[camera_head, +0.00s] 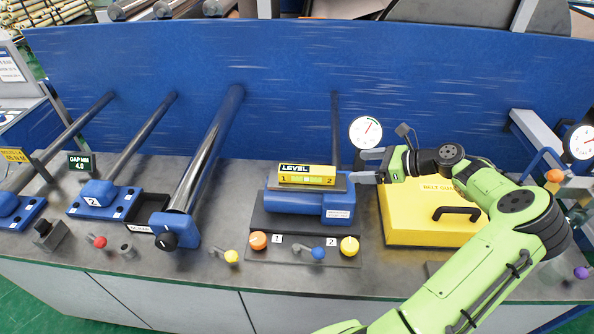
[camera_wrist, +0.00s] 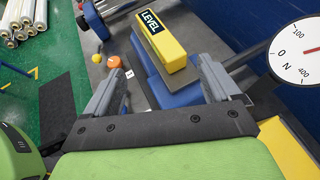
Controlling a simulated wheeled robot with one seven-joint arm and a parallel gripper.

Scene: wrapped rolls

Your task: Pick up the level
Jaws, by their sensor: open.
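The yellow level (camera_head: 307,179), with a black LEVEL label, lies on a dark plate on top of a blue block (camera_head: 300,206) in the middle of the bench. In the wrist view the level (camera_wrist: 168,48) lies beyond the fingers, toward the top, with its near end above the gap between them. My gripper (camera_head: 365,166) is open and empty, just right of the level and apart from it. Its two grey fingers also show in the wrist view (camera_wrist: 160,88), spread wide.
A yellow box (camera_head: 425,213) with a black handle sits right of the level, under my arm. A round gauge (camera_head: 365,132) stands behind my gripper. Orange (camera_head: 258,240) and yellow knobs (camera_head: 349,245) are in front. A blue panel (camera_head: 300,80) closes the back; metal rollers (camera_head: 205,155) lie left.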

